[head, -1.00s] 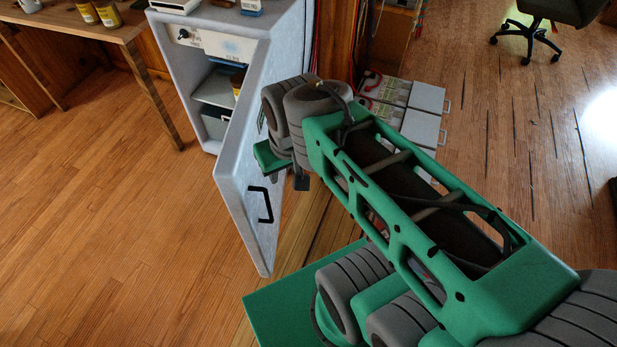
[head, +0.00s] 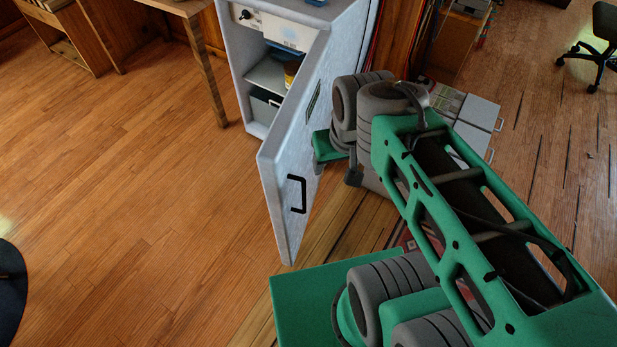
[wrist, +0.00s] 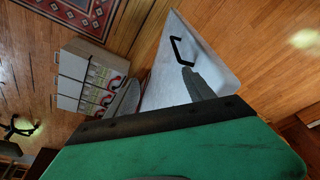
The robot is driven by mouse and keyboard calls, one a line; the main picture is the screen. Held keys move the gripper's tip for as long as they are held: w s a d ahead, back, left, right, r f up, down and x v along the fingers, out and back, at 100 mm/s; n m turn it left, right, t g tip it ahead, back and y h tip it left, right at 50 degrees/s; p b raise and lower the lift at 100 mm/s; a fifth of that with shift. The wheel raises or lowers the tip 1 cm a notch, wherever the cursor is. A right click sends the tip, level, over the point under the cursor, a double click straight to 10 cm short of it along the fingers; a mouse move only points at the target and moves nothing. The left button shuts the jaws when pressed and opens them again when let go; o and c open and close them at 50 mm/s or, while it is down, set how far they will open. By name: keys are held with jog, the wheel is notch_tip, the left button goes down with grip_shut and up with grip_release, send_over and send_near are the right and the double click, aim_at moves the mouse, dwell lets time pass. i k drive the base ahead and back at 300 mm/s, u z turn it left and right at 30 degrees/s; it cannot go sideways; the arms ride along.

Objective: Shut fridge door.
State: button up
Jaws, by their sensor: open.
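The light grey fridge (head: 247,85) stands at the upper middle of the head view. Its door (head: 285,172) stands wide open, hinged on the right, with its free edge toward me. A black handle (head: 297,194) is on the door's outer face. My gripper (head: 335,164) is at the outer face, beyond the handle, with its fingers apart and nothing between them. In the wrist view, the door (wrist: 180,88) and handle (wrist: 178,48) show ahead of the fingers. One fingertip appears close to the handle; I cannot tell whether either finger touches the door.
A jar (head: 291,72) and a dark bin (head: 264,106) are inside the fridge. A wooden table (head: 180,8) stands to its left. Grey battery boxes (head: 478,112) lie right of the fridge. A patterned rug (wrist: 85,14) shows in the wrist view. The floor left of the door is clear.

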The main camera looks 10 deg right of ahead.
aim_at(284, 158)
jog(key=u, duration=0.5)
jog(key=k, duration=1.25)
jog(key=u, duration=1.1)
jog(key=i, duration=1.15)
jog(key=z, duration=0.75)
